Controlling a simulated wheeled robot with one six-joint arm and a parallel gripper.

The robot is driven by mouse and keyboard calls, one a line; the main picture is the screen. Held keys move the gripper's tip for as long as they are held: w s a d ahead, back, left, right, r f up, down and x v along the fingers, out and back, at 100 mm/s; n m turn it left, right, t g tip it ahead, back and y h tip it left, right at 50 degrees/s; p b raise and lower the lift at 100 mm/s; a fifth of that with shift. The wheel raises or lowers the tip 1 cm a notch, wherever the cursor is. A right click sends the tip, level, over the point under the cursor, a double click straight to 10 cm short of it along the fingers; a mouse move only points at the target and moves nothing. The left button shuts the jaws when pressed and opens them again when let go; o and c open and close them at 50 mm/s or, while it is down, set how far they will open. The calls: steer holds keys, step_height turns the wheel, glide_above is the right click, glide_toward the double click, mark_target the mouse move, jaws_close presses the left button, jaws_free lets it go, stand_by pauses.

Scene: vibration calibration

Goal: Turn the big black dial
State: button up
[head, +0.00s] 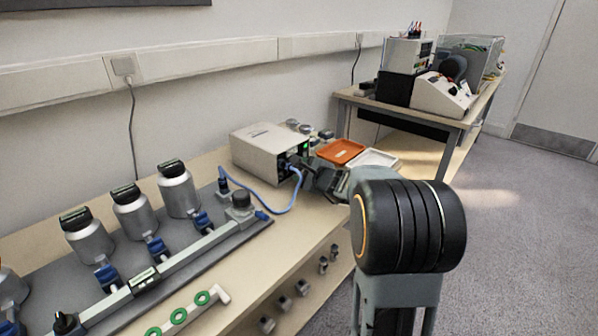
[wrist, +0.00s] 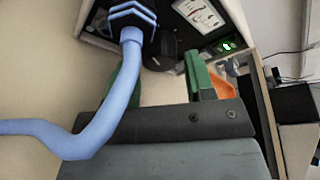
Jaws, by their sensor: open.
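The big black dial (wrist: 159,50) is on the dark front panel of the pale box (head: 268,148), near the top of the wrist view. My gripper (wrist: 164,62) is open, its two green fingers on either side of the dial in this view. I see no clear contact with the dial, and the depth gap is hard to judge. A thick blue cable (wrist: 118,85) crosses in front of the left finger and hides part of it. In the head view my arm and the viewing angle hide the dial.
An orange tray (head: 340,151) and a white tray (head: 374,159) lie right of the box. Several metal canisters (head: 135,213) stand at left.

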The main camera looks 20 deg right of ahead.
steer(key=shift+x, duration=1.05)
steer(key=c, duration=0.6)
steer(key=shift+c, duration=0.2)
